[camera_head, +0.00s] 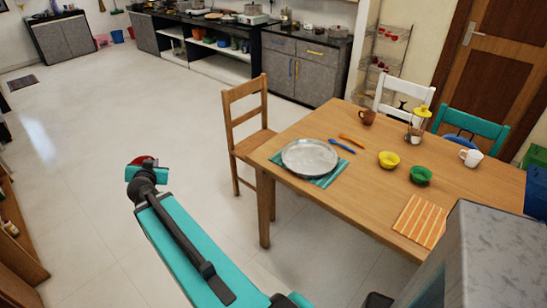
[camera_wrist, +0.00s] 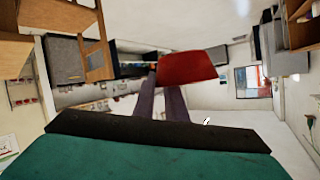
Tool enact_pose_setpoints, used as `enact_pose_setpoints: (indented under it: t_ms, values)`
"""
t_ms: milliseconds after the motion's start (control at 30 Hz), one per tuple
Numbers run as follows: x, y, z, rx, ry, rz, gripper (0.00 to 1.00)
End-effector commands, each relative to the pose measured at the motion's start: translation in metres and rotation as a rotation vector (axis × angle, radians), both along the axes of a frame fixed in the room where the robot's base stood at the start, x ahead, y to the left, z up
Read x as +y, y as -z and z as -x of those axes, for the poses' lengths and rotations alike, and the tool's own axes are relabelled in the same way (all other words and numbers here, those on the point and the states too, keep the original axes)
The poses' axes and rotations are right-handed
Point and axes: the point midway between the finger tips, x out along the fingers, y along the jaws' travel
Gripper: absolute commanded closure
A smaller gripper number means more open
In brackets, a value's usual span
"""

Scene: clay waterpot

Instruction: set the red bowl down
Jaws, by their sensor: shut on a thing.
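The red bowl (camera_wrist: 188,68) is between the tips of my gripper (camera_wrist: 162,90) in the wrist view, tilted in that picture. My gripper is shut on it. In the head view only a small red part of the bowl (camera_head: 143,160) shows beyond the end of my teal arm, which hides the fingers. The bowl is held in the air over the open floor, left of the wooden table (camera_head: 300,135) and well apart from it.
The table bears a metal plate (camera_head: 310,157) on a teal mat, a yellow bowl (camera_head: 389,160), a green bowl (camera_head: 421,175), cups and an orange striped mat (camera_head: 420,219). A wooden chair (camera_head: 245,125) stands at its left end. The floor (camera_head: 90,120) at left is clear.

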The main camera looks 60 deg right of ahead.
Motion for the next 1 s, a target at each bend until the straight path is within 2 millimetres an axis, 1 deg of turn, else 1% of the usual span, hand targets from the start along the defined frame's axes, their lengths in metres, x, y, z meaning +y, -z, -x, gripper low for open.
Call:
enact_pose_setpoints:
  t_ms: [33,100,267,300,367,500,567,600,767,800,967,1000]
  values:
    - [-0.019,0.004,0.014,0.003,0.049,0.0,1.0]
    - [-0.042,0.012,0.033,0.004,0.112,0.0,1.0]
    - [-0.091,0.026,0.078,0.003,0.259,0.001,1.0]
    - [-0.103,0.03,0.09,0.003,0.295,0.0,1.0]
    - [-0.12,0.035,0.108,0.003,0.349,0.0,1.0]
    - [-0.157,0.045,0.154,0.002,0.474,0.0,1.0]
    - [-0.171,0.049,0.175,0.003,0.528,-0.001,1.0]
    - [-0.181,0.052,0.189,0.002,0.564,-0.001,1.0]
    - [-0.213,0.06,0.247,0.001,0.698,0.0,1.0]
    - [-0.221,0.062,0.261,0.001,0.731,-0.001,1.0]
    - [-0.245,0.068,0.318,0.001,0.851,0.0,1.0]
    - [-0.25,0.069,0.333,0.001,0.879,-0.002,1.0]
